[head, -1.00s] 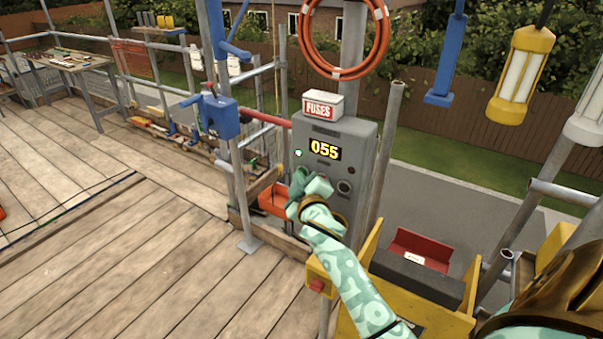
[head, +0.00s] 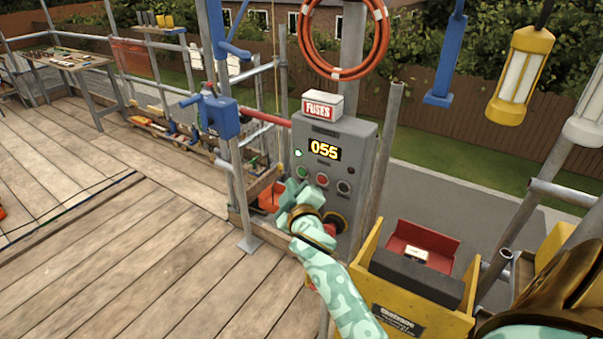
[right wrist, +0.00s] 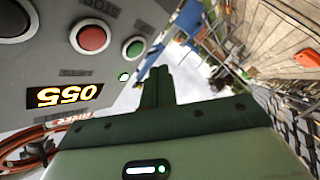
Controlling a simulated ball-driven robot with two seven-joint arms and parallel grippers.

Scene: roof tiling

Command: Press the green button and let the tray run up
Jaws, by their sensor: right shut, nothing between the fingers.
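The grey control box (head: 352,150) stands on a post and its display (head: 324,150) reads 055. Its green button (head: 302,171) is at the left of a row, beside a red button (head: 322,180) and a dark one (head: 344,187). The green button also shows in the right wrist view (right wrist: 134,47). My right gripper (head: 289,188) is shut and empty, just below and in front of the green button. In the right wrist view its fingers (right wrist: 155,80) appear apart from the button. My left gripper is out of view. I cannot identify the tray for certain.
A yellow box-like frame (head: 385,300) with a red tray-like piece (head: 425,240) stands right of my right arm. An orange bin (head: 268,200) is behind the gripper. Scaffold poles (head: 237,180) stand left of the box. The wooden deck (head: 130,260) is largely clear.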

